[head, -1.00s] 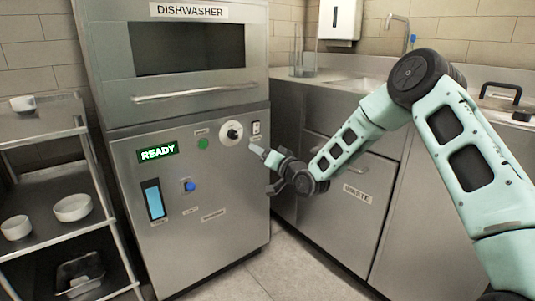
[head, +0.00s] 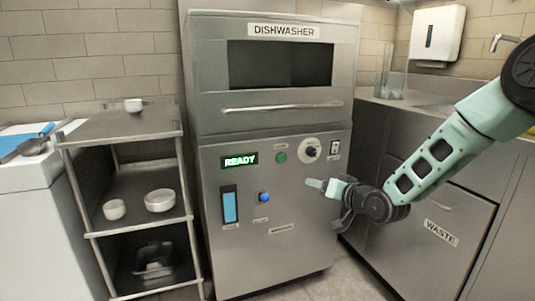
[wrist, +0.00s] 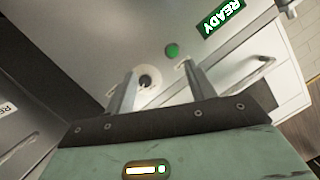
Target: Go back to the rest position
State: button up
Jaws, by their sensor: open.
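My gripper (head: 328,188) is in front of the dishwasher (head: 270,215), at the right side of its control panel and below the dial (head: 311,149). In the wrist view its two fingers (wrist: 155,92) stand apart with nothing held between them. The dial (wrist: 148,80) and the green button (wrist: 172,50) show beyond the fingertips. The head view cannot show whether the fingers touch the panel. The lit display (head: 240,161) reads READY.
A metal shelf cart (head: 122,126) with several bowls stands left of the dishwasher. A white counter (head: 28,176) is at the far left. A steel sink counter with a WASTE door (head: 425,225) is on the right. Some floor (head: 335,285) shows in front.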

jog(key=s+a+n+g+h, duration=0.1)
jog(key=s+a+n+g, duration=0.3)
jog(key=s, duration=0.6)
jog(key=s+a+n+g+h, duration=0.1)
jog(key=s+a+g, duration=0.35)
jog(key=s, duration=0.65)
jog(key=s+d+r+n+g+h, duration=0.1)
jog(key=s+d+n+g+h, duration=0.15)
jog(key=s, duration=0.95)
jog(key=s+d+r+n+g+h, duration=0.1)
jog(key=s+d+g+h, duration=0.15)
jog(key=s, duration=0.95)
notch_tip(320, 180, up, 27)
jog(key=p, duration=2.7)
jog(key=shift+w+a+y+p, duration=0.3)
